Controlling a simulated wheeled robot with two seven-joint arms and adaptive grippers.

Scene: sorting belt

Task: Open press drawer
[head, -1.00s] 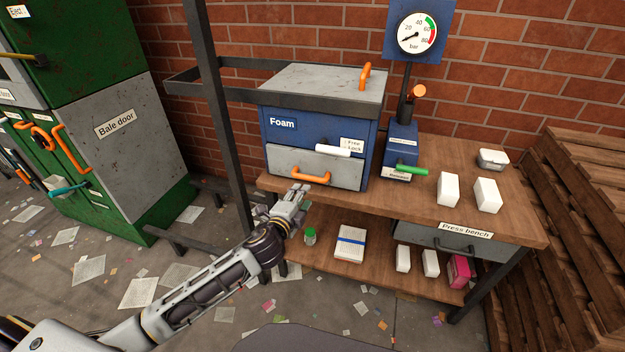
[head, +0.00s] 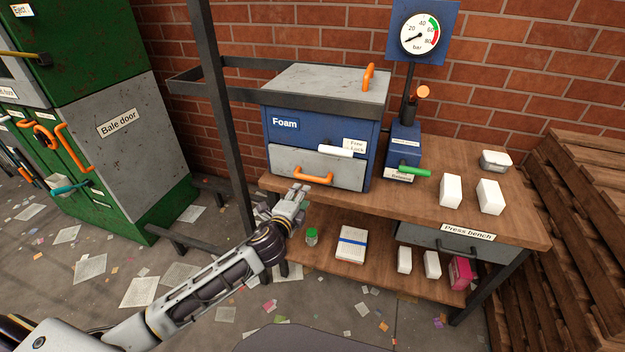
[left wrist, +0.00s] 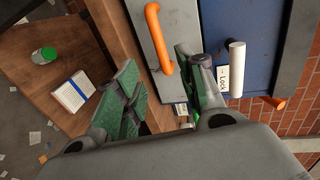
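The press drawer (head: 335,175) is the grey front low on the blue press (head: 290,128) labelled "Foam", and it looks closed. Its orange handle (head: 313,176) shows in the head view, and the handle also shows in the left wrist view (left wrist: 157,38). A white lever (head: 336,150) sits just above the drawer beside a lock label. My left gripper (head: 298,194) is just below and in front of the handle. In the left wrist view its green-padded fingers (left wrist: 165,88) are spread with nothing between them, and the handle lies beyond the tips. My right gripper is not in view.
The wooden bench (head: 400,205) carries the press, a gauge (head: 420,34), a green lever (head: 414,171) and white blocks (head: 451,190). A dark frame post (head: 222,110) stands left of the press. The lower shelf (head: 385,270) holds a jar, a strapped stack and small boxes.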

